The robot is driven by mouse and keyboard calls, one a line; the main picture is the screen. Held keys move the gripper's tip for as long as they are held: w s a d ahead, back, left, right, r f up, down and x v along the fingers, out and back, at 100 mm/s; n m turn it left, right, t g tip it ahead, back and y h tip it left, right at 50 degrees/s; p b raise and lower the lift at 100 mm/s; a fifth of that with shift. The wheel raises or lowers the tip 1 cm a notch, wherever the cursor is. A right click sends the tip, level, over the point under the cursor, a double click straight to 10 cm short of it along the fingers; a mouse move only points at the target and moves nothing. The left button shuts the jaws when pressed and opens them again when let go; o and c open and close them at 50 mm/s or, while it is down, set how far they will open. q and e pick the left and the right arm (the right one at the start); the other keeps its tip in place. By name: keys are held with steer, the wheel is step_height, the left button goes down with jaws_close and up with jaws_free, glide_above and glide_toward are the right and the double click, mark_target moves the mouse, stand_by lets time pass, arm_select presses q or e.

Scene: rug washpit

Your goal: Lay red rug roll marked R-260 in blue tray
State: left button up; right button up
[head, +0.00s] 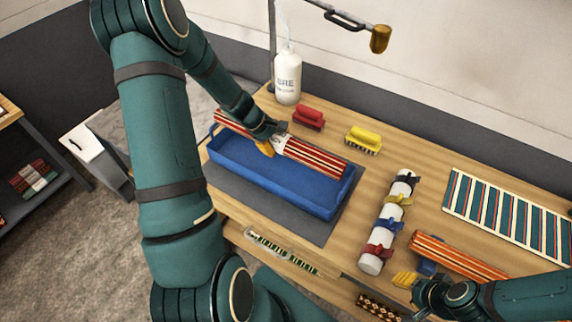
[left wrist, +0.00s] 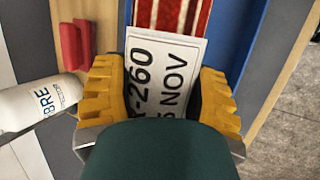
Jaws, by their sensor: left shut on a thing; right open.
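The red striped rug roll (head: 318,158) lies along the back side of the blue tray (head: 265,187), above or at its back rim; I cannot tell whether it touches. My left gripper (head: 268,140) is shut on the roll near its middle. In the left wrist view the yellow fingers (left wrist: 160,85) stand on both sides of a white tag (left wrist: 163,80) reading "-260" and "5 NOV", with the striped roll (left wrist: 172,14) beyond and the tray (left wrist: 245,38) to the right. The tray's visible inside is bare. My right gripper (head: 406,281) is open, near a second striped roll (head: 458,257).
A white bottle (head: 288,78), a red brush (head: 308,118) and a yellow brush (head: 363,140) stand behind the tray. A white tube with coloured clamps (head: 390,222) lies to its right. A striped rug (head: 508,215) lies flat at far right. Bare wood lies between.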

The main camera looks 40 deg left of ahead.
steer(key=shift+s+a+f+b, duration=0.1)
steer(key=shift+s+f+b, duration=0.05)
steer(key=shift+f+b, duration=0.3)
arm_select(q)
steer(key=shift+a+f+b, duration=0.1)
steer(key=shift+f+b, duration=0.2)
steer(key=shift+f, duration=4.45)
arm_select(e)
steer(key=shift+f, duration=0.35)
arm_select(q)
steer(key=shift+s, duration=0.1)
steer(key=shift+f+b, duration=0.4)
steer(key=shift+b, duration=0.1)
arm_select(e)
steer(key=shift+f, duration=0.55)
arm_select(q)
steer(key=shift+f+b, duration=0.25)
steer(key=shift+b, duration=0.05)
arm_select(e)
steer(key=shift+f, duration=0.35)
arm_select(q)
steer(key=o, duration=0.9)
steer(key=shift+o, duration=0.3)
